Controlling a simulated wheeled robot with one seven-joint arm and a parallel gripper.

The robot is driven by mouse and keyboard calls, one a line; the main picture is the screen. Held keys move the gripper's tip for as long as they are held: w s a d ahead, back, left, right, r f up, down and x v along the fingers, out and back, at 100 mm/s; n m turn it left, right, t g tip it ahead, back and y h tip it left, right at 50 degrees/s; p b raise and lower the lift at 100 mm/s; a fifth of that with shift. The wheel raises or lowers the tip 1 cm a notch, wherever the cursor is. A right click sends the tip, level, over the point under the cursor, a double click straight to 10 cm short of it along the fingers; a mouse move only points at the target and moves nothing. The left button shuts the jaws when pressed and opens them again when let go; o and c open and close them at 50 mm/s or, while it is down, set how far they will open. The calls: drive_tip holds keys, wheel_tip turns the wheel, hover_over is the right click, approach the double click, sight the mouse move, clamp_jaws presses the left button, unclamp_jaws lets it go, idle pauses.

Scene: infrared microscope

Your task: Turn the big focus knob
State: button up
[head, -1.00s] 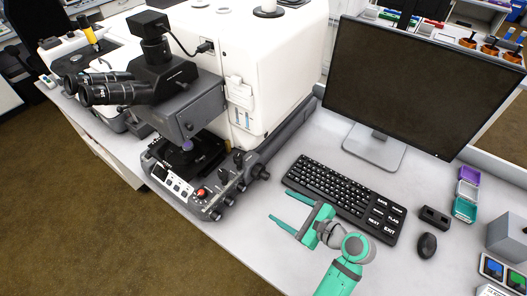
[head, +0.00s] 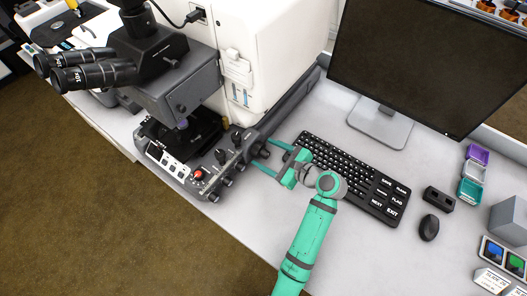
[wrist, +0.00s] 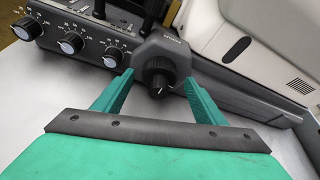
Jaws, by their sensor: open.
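The big focus knob (wrist: 158,77) is a black ribbed knob with a white mark, on the right side of the microscope base. In the wrist view it sits between the tips of my two green fingers, with some space visible on each side. My gripper (wrist: 157,88) is open and empty. In the head view my gripper (head: 268,159) reaches left toward the microscope base (head: 225,165), its fingertips close to the knob (head: 263,152). I cannot tell whether the fingers overlap the knob in depth.
Smaller dials (wrist: 71,44) line the front panel left of the knob. The keyboard (head: 350,170) lies right beside my gripper, with the monitor (head: 425,65) behind it. The mouse (head: 429,228) is farther right. The white table in front of the base is clear.

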drive_tip(key=shift+x, duration=0.9)
drive_tip(key=c, duration=1)
drive_tip(key=shift+c, duration=0.2)
